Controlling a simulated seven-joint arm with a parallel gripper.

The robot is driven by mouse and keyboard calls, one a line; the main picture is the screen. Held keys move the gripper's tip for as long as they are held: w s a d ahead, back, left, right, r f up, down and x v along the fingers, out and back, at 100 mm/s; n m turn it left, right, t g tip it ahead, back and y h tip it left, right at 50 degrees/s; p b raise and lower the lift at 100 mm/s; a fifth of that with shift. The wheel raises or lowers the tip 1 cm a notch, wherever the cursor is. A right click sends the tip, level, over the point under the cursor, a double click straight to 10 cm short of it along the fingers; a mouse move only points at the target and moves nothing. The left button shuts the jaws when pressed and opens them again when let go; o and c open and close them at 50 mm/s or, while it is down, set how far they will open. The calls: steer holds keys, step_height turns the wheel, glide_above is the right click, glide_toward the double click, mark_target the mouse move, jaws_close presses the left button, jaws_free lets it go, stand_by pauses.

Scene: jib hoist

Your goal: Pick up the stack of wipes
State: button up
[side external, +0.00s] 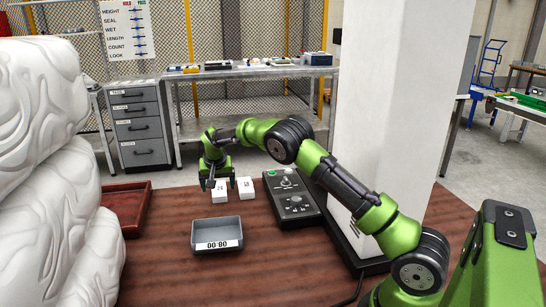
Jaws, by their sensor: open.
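Two small white blocks with dark marks on them, which look like stacks of folded wipes, sit side by side on the brown table. The left white stack (220,196) is under my gripper (217,184), and the right white stack (246,188) stands just to its right. My gripper points down and is open, with one finger at each side of the left stack's upper part. I cannot tell whether the fingers touch it. The gripper hides part of that stack's top and back.
A grey bin (217,235) with a numbered front label stands nearer the camera. A black control box (292,197) with knobs is to the right, beside a white pillar (394,110). A red-brown tray (128,206) and a bulky white mass (50,170) fill the left.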

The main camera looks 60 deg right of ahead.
mark_target(219, 195)
steer(key=shift+x, duration=3.1)
steer(key=shift+w+d+r, duration=0.1)
steer(key=shift+c, duration=0.3)
steer(key=c, duration=1.1)
